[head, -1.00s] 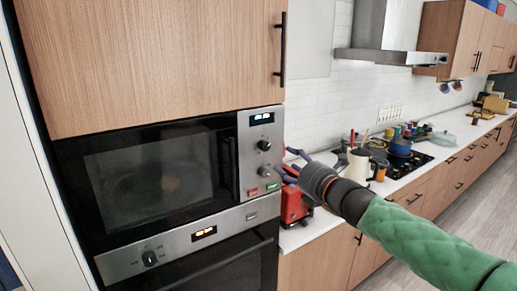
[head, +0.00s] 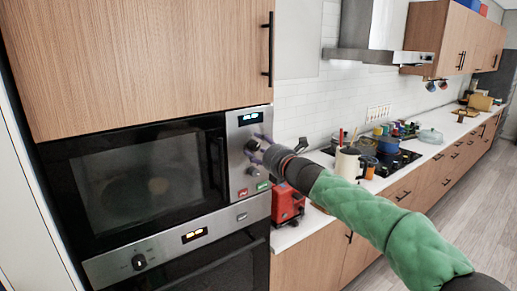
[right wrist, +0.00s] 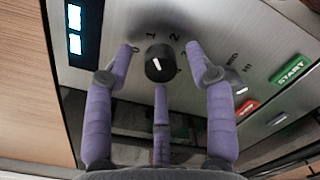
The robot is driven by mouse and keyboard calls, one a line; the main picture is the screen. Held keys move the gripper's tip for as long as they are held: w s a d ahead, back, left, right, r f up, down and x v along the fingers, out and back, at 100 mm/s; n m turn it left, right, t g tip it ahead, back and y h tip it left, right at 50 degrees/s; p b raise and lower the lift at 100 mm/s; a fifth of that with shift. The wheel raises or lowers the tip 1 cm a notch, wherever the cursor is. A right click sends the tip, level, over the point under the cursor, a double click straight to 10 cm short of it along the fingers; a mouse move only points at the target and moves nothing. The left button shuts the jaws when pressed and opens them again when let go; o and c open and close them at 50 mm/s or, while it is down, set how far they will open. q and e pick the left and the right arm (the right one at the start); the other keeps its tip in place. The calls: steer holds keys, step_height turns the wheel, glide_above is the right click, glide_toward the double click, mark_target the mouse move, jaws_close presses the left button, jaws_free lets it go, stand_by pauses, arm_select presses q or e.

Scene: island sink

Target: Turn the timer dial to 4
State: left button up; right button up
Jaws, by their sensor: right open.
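The timer dial (right wrist: 159,62) is a round black knob with a white mark, on the steel microwave panel (head: 237,136). Small numbers, including 1 and 2, ring it; the rest are partly hidden or hard to read. My right gripper (right wrist: 160,49) is open, its purple fingers on either side of the dial and a third finger below it. I cannot tell whether any finger touches the dial. In the head view my right gripper (head: 257,149) is at the panel and covers part of the dial. My left gripper is not in view.
A second knob (right wrist: 240,88) with MED and HI labels, a red button (right wrist: 246,107) and a green START button (right wrist: 291,70) are close by. The display (head: 250,118) is above.

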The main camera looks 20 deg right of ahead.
steer(key=shift+w, duration=0.1)
jaws_close()
steer(key=shift+r+m, duration=0.15)
steer(key=shift+m, duration=0.15)
stand_by(0.6)
